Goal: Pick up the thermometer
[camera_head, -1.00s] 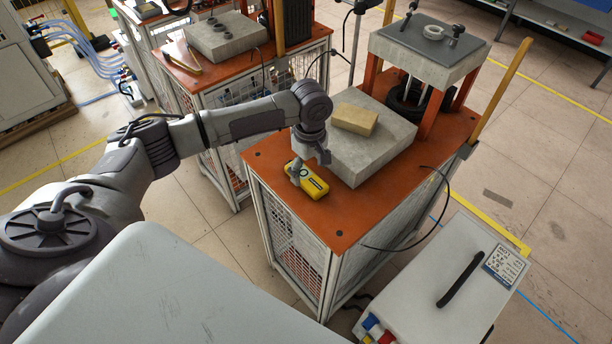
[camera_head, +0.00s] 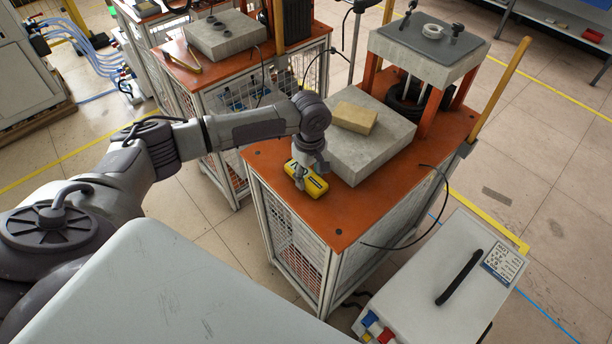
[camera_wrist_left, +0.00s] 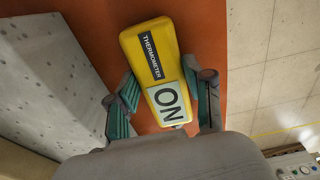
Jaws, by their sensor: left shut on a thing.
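The thermometer (camera_head: 308,180) is a yellow box at the near left corner of the orange tabletop. In the left wrist view the thermometer (camera_wrist_left: 152,58) shows a black "THERMOMETER" label and a pale panel reading "ON". My left gripper (camera_head: 307,178) comes down over it from above and is shut on it. In the left wrist view the fingers of my left gripper (camera_wrist_left: 164,98) press on its two long sides near its lower end. I cannot tell whether the thermometer still touches the tabletop. My right gripper is not in view.
The orange tabletop (camera_head: 350,232) is bare in front. A concrete block (camera_head: 368,155) with a tan brick (camera_head: 354,118) on it stands close behind the thermometer. A raised press plate (camera_head: 415,65) is further back. A white case (camera_head: 460,265) with a black handle stands at the right.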

